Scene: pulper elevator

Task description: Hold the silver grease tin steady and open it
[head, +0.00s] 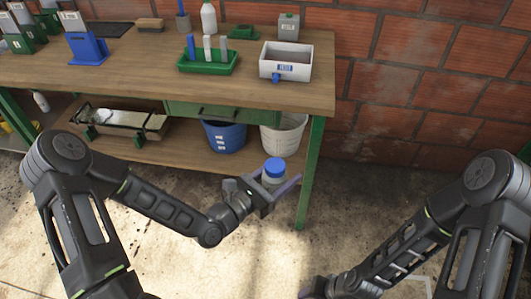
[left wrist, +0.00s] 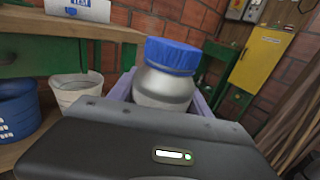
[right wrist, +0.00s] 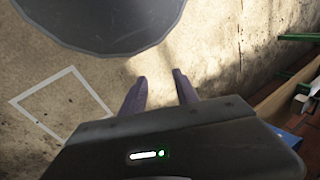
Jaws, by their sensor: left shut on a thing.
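The silver grease tin (head: 272,179) has a blue lid (head: 275,165) seated on it. It is held roughly upright in the air in front of the bench's right end. My left gripper (head: 280,188) is shut on the tin's body. The left wrist view shows the silver body (left wrist: 163,88) between the purple fingers, with the blue lid (left wrist: 172,54) above them. My right gripper (right wrist: 160,78) is low over the floor, its two fingers apart with nothing between them. In the head view its hand is at the bottom edge, mostly cut off.
The wooden workbench (head: 140,66) stands behind the tin. On it are a green tray (head: 207,66) with upright tools and a white bin (head: 300,62). A blue bucket (head: 223,136) and a white bucket (head: 284,136) stand on its lower shelf. The floor between my arms is clear.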

